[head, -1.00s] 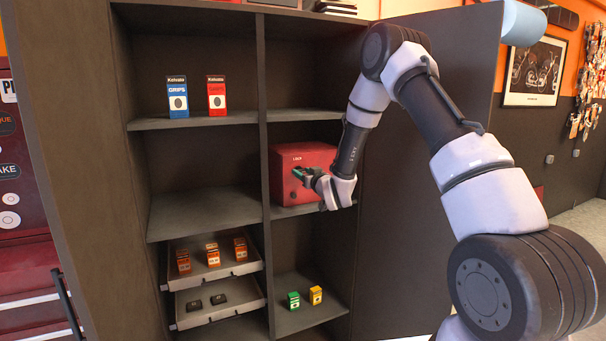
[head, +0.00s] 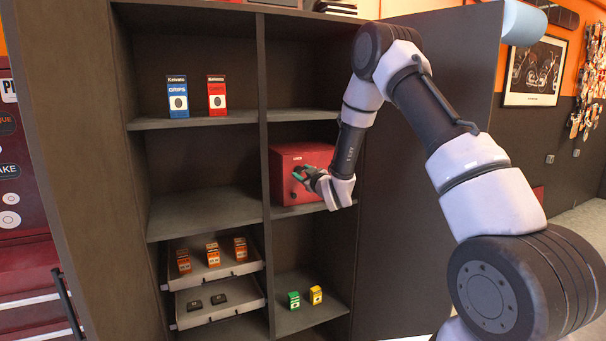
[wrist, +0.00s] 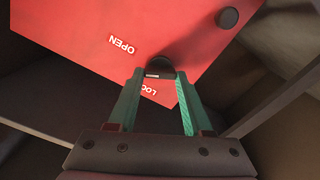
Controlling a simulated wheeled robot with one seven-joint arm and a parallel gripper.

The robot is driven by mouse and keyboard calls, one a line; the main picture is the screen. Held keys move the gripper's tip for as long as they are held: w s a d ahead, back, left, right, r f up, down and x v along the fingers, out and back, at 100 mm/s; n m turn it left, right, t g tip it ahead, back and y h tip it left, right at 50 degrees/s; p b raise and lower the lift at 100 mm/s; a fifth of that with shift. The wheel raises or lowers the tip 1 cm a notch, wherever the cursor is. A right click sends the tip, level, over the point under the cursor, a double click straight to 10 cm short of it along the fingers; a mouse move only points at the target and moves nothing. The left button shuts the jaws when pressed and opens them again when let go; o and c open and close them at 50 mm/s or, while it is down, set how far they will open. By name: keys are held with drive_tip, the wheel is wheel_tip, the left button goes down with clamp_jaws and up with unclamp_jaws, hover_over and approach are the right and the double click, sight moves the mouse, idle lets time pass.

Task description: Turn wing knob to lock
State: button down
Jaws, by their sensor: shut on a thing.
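The red box (head: 290,160) stands on a shelf in the right bay of the cabinet. In the wrist view its red front (wrist: 130,30) carries the words OPEN and LOCK, with LOCK partly hidden. The black wing knob (wrist: 160,66) is on this front, between the two words. My gripper (wrist: 158,85) has its green fingers on either side of the knob and is shut on it. In the head view my gripper (head: 303,175) is at the box's front, and the knob is mostly hidden behind the fingers.
A second round black knob (wrist: 228,17) sits near the front's edge. Shelf walls surround the box closely. Grip boxes (head: 177,97) stand on the upper left shelf. Open drawers (head: 215,310) stick out at lower left. Small green and yellow boxes (head: 293,300) stand below.

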drive_tip(key=n, duration=0.6)
drive_tip(key=shift+a, duration=0.1)
drive_tip(key=n, duration=0.6)
drive_tip(key=shift+f+n, duration=0.15)
drive_tip(key=shift+n, duration=0.15)
idle(0.3)
drive_tip(key=shift+c, duration=1.6)
unclamp_jaws()
drive_tip(key=v, duration=1.1)
